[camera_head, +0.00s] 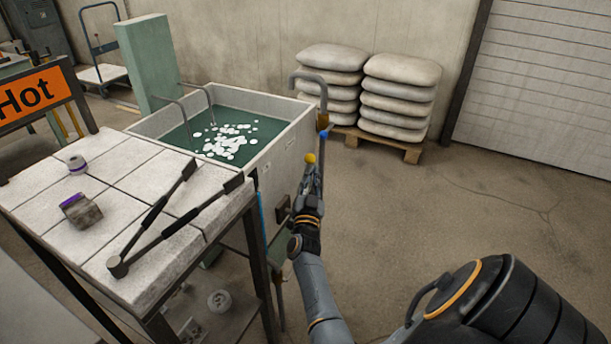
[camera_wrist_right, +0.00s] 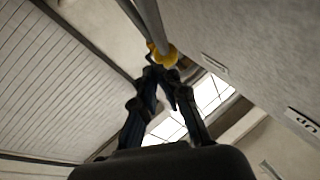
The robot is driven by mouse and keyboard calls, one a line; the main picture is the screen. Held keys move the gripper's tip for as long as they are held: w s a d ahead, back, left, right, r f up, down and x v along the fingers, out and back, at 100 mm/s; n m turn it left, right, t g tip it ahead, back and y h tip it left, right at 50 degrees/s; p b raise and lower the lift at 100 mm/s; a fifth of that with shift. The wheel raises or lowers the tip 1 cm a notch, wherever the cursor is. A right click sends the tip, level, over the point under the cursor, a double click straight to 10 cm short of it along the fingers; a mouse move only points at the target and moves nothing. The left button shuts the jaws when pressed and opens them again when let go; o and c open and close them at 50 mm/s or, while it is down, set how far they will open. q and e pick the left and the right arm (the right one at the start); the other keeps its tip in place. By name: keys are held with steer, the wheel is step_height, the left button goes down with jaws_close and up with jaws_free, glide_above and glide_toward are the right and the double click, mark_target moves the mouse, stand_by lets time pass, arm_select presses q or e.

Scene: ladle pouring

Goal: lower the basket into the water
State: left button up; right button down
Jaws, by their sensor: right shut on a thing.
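A pale rectangular tank (camera_head: 279,148) holds dark green water (camera_head: 185,134). Several white discs (camera_head: 228,143) show in the water; I cannot make out a basket around them. A grey hooked bar (camera_head: 308,77) stands at the tank's right corner, with a blue and orange joint below it. A lever with a yellow knob (camera_head: 310,158) is at the tank's right side; the knob also shows in the wrist view (camera_wrist_right: 163,54). My right gripper (camera_head: 312,173) is shut at the yellow knob, its fingertips meeting there (camera_wrist_right: 161,72). My left gripper is out of view.
Stacked sacks (camera_head: 400,90) lie on a pallet. Floor at the right is clear.

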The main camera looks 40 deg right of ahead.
steer(key=shift+s+a+f, duration=0.3)
steer(key=shift+s+a, duration=0.15)
steer(key=shift+s, duration=0.2)
steer(key=shift+s+a+f, duration=0.3)
steer(key=shift+s+a, duration=0.1)
steer(key=shift+s, duration=0.2)
steer(key=shift+d, duration=0.1)
